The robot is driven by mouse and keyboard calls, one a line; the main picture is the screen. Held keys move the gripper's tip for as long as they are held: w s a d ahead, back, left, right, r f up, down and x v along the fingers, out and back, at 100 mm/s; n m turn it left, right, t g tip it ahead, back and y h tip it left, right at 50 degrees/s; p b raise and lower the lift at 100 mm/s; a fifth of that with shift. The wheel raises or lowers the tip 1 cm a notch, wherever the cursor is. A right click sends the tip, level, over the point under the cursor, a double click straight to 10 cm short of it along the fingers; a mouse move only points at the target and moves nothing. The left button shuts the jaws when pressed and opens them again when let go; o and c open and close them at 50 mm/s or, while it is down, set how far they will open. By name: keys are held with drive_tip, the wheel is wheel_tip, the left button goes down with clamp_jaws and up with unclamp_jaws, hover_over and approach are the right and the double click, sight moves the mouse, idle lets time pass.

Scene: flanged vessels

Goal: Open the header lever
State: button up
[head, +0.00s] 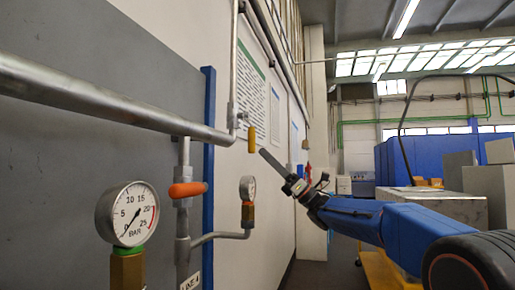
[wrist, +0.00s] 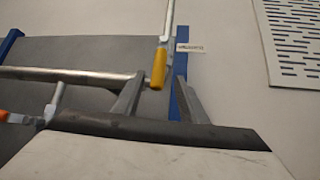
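A yellow lever (head: 252,139) hangs down on a thin vertical pipe near the wall in the head view. In the wrist view the yellow lever (wrist: 158,69) shows between my fingertips in the picture, with a small label plate (wrist: 190,48) beside it, too blurred to read. An orange lever (head: 188,190) lies across a lower branch pipe; its end shows at the left of the wrist view (wrist: 4,115). My gripper (wrist: 160,76) is open, its two fingers apart and nothing held. In the head view its finger (head: 272,161) points at the yellow lever, apparently a little short of it.
A thick horizontal pipe (head: 100,97) runs along the grey panel. A blue post (head: 208,150) edges the panel. Blue and grey cabinets stand far right.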

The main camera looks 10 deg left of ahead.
drive_tip(key=s+v, duration=0.1)
drive_tip(key=v, duration=0.9)
drive_tip(key=shift+w, duration=0.45)
drive_tip(key=shift+r+t, duration=0.1)
drive_tip(key=shift+t, duration=0.2)
